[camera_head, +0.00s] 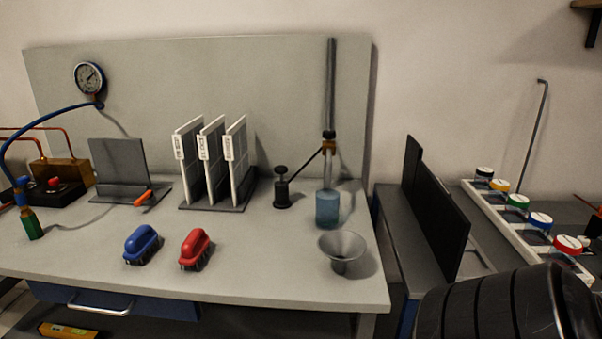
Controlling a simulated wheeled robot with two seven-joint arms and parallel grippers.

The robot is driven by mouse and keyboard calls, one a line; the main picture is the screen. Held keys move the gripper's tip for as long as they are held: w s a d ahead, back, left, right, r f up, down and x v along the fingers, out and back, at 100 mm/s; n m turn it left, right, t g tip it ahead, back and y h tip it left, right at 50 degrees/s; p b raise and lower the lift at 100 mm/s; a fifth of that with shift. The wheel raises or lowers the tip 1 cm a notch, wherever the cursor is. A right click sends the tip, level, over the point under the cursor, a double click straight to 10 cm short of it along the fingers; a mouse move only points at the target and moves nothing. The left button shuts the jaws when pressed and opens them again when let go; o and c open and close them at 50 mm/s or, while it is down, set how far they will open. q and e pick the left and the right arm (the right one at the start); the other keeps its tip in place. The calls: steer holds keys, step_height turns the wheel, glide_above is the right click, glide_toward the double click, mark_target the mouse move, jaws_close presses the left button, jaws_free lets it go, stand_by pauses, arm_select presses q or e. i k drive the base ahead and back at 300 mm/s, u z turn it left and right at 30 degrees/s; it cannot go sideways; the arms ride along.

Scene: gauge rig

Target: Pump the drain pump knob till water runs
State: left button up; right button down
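The drain pump (282,192) is a small dark cylinder standing upright on the bench, with a round black knob (281,170) on top. The knob stands a little above the body on a short stem. A thin dark tube (307,165) runs from the pump up to a brass fitting (329,147) on a tall vertical pipe (331,85). Below the fitting, a clear vessel (327,209) holds blue liquid. No running water can be made out. Neither of my grippers is in view, and nothing touches the knob.
A grey funnel (341,248) stands in front of the vessel. A rack of white-edged panels (212,165) stands left of the pump. The bench between brushes and funnel is clear.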

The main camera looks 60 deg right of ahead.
mark_target(281, 169)
steer(key=z, duration=0.9)
